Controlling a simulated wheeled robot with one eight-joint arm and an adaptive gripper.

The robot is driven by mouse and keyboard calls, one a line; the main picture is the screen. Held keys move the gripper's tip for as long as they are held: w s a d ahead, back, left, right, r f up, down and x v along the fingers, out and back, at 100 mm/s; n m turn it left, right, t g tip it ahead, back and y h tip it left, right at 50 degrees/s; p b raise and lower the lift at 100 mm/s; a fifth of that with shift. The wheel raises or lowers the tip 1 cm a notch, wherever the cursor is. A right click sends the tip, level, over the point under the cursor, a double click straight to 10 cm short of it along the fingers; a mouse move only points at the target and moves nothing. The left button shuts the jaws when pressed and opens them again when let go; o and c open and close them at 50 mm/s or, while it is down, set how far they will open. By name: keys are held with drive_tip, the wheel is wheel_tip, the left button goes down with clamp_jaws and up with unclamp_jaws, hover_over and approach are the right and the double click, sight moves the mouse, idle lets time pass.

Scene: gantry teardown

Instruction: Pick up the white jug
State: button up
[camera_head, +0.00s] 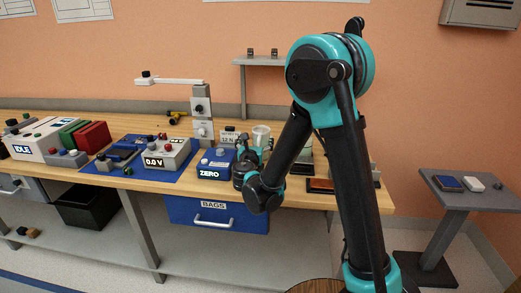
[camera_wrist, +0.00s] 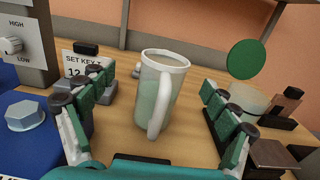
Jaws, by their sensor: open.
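The white jug (camera_wrist: 160,95) stands upright on the wooden bench in the middle of the wrist view, with its handle towards me. Its walls look pale greenish and its rim is white. My gripper (camera_wrist: 150,125) is open, with one green-padded finger to the left of the jug and one to the right. Both fingers look clear of the jug. In the head view the jug's top (camera_head: 261,132) shows just behind my gripper (camera_head: 254,150), and its lower part is hidden.
Left of the jug are a "SET KEY" card (camera_wrist: 84,62) and a blue box with a hex bolt (camera_wrist: 25,115). The blue ZERO unit (camera_head: 214,165) sits close to my gripper.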

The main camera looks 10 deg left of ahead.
sight(261, 129)
drive_tip(key=w, duration=0.3)
drive_tip(key=shift+d, duration=0.1)
drive_tip(key=shift+w+d, duration=0.25)
drive_tip(key=shift+w, duration=1.05)
drive_tip(key=shift+w+d, duration=0.25)
drive_tip(key=shift+w, duration=1.05)
drive_tip(key=shift+r, duration=0.1)
drive_tip(key=c, duration=2)
